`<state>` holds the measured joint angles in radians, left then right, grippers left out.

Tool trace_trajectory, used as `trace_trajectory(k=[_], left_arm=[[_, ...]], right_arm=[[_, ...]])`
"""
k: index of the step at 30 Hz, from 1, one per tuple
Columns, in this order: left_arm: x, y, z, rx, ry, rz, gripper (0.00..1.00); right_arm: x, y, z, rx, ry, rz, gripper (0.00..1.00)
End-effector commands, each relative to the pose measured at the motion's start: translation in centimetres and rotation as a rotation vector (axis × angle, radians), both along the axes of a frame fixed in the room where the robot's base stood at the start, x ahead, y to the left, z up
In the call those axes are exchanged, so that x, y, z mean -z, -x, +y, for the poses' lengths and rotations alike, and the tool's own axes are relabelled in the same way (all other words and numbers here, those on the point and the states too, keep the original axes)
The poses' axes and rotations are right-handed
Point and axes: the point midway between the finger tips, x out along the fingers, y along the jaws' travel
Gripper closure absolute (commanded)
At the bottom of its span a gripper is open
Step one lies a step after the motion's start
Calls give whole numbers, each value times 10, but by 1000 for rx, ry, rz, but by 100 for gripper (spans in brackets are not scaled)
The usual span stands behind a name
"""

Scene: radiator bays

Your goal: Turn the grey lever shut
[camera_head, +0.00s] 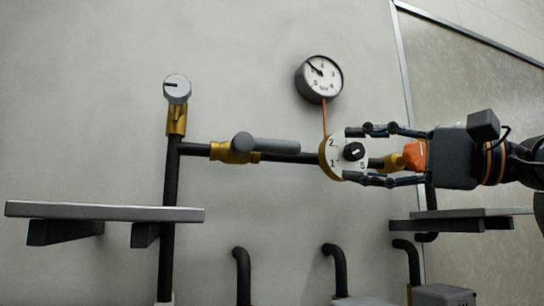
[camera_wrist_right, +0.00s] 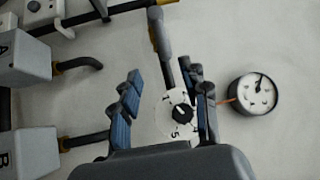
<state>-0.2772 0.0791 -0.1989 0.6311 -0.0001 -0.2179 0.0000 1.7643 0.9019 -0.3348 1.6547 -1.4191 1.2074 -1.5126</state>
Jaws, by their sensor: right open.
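The grey lever (camera_head: 277,145) sits on a brass valve body (camera_head: 233,153) on the horizontal black pipe. It points right from its round hub, lying along the pipe. It also shows in the right wrist view (camera_wrist_right: 164,38), beyond the fingertips. My right gripper (camera_head: 349,154) is open, with one finger above and one below a white numbered dial (camera_head: 335,148), to the right of the lever and apart from it. In the right wrist view the open fingers (camera_wrist_right: 162,76) have the dial (camera_wrist_right: 180,113) between them; contact cannot be told. My left gripper is not in view.
A round gauge (camera_head: 320,79) hangs above the dial on an orange line. An orange part (camera_head: 414,155) is beside my right gripper. Shelves (camera_head: 105,212) and (camera_head: 460,213) stand lower left and right.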

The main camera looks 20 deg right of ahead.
Motion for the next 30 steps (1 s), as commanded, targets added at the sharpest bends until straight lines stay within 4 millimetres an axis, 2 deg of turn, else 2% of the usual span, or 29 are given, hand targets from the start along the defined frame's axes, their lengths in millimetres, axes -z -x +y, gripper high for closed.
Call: trace_trajectory(k=[2,5,9,12,17,21,25,30], left_arm=[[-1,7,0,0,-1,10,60],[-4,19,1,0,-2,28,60],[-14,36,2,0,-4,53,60],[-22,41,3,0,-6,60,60],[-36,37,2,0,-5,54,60],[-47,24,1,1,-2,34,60],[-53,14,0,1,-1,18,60],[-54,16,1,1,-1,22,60]], right_arm=[[-4,2,-4,25,21,-11,55],[-6,-4,1,30,28,-12,55],[-11,-21,20,26,28,-10,55],[-14,-35,37,23,26,-9,55],[-19,-58,62,24,26,-9,55],[-22,-74,79,24,26,-10,55],[-22,-84,89,26,24,-10,55],[-22,-89,94,26,23,-11,55]])
